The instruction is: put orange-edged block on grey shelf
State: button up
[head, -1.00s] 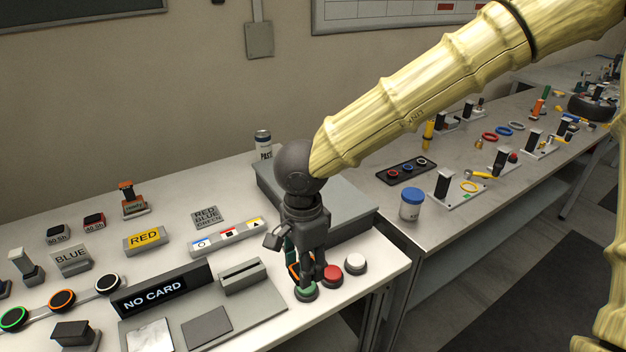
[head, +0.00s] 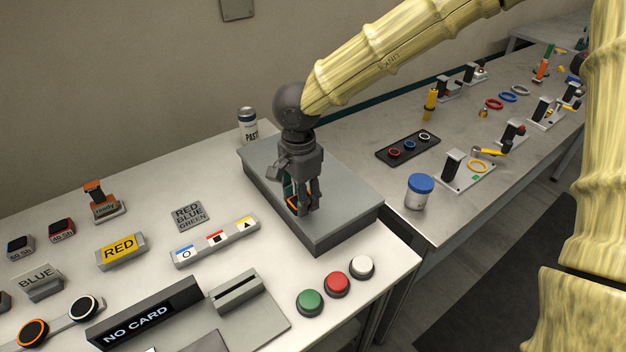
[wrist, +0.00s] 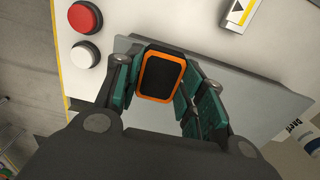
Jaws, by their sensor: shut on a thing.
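The orange-edged block (wrist: 160,76) has a black face and an orange rim. My gripper (head: 303,208) is shut on it, and the block shows between the teal finger pads in the wrist view. In the head view only a bit of its orange edge (head: 293,204) shows between the fingers. The grey shelf (head: 338,222) is a low flat slab at the back right of the white table. My gripper and the block are over the shelf's top in the head view. I cannot tell whether the block touches it.
A PASTE can (head: 248,126) stands behind the shelf. Green (head: 309,301), red (head: 336,283) and white (head: 362,266) buttons sit in front of it. A card reader (head: 240,295) and a symbol strip (head: 215,242) lie to the left. A blue-lidded jar (head: 419,190) stands on the right table.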

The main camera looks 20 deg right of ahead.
jog(key=w+d, duration=0.1)
jog(key=w+d+p, duration=0.1)
jog(key=w, duration=0.1)
jog(key=w+d, duration=0.1)
jog(key=shift+w+d+f, duration=0.1)
jog(key=shift+w+d, duration=0.15)
jog(key=shift+w, duration=0.1)
jog(key=shift+w+d+f+p, duration=0.1)
jog(key=shift+w+f+p, duration=0.1)
jog(key=shift+w, duration=0.15)
jog(key=shift+w+d+f+p, duration=0.1)
jog(key=shift+w+p, duration=0.05)
jog(key=shift+w, duration=0.2)
jog(key=shift+w+d+p, duration=0.35)
jog(key=shift+w, duration=0.15)
notch_tip(320, 180, down, 2)
jog(key=shift+s+f+p, duration=0.15)
jog(key=shift+f+p, duration=0.05)
jog(key=shift+p, duration=0.15)
jog(key=shift+f, duration=0.55)
jog(key=o, duration=1)
jog(key=shift+f, duration=0.15)
